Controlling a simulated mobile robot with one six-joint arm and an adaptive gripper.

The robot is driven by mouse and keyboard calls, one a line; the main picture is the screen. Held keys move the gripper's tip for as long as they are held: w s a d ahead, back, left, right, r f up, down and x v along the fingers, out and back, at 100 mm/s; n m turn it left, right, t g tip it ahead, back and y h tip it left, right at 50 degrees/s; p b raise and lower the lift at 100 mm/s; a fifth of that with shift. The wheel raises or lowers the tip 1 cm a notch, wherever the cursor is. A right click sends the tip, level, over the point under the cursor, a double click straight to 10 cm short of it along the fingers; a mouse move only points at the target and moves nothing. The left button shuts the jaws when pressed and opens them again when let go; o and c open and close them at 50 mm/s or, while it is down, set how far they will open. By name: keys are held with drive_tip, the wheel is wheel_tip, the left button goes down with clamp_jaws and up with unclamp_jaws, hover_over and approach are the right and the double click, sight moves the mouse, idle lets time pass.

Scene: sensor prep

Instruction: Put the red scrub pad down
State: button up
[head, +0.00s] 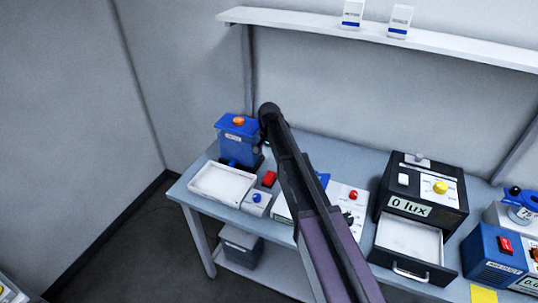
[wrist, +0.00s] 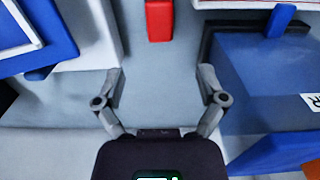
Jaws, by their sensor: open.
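In the head view my arm reaches over the bench and the fingers cannot be made out.
A blue device with an orange knob (head: 239,122) stands at the back left, by a white tray (head: 223,186). A small box with a blue button (head: 256,199) sits near the pad. A black light box (head: 420,190) has its drawer open at right. A shelf (head: 400,40) spans the wall.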

idle(0.7)
drive_tip(key=s+d+n, duration=0.1)
drive_tip(key=s+d, duration=0.5)
drive_tip(key=d, duration=0.1)
drive_tip(key=s+d+n, duration=0.1)
drive_tip(key=s+d, duration=0.6)
drive_tip(key=shift+s, duration=0.1)
drive_tip(key=s+d+n, duration=0.2)
drive_tip(key=s+d, duration=0.7)
drive_tip(key=s, duration=0.3)
drive_tip(key=shift+s, duration=0.25)
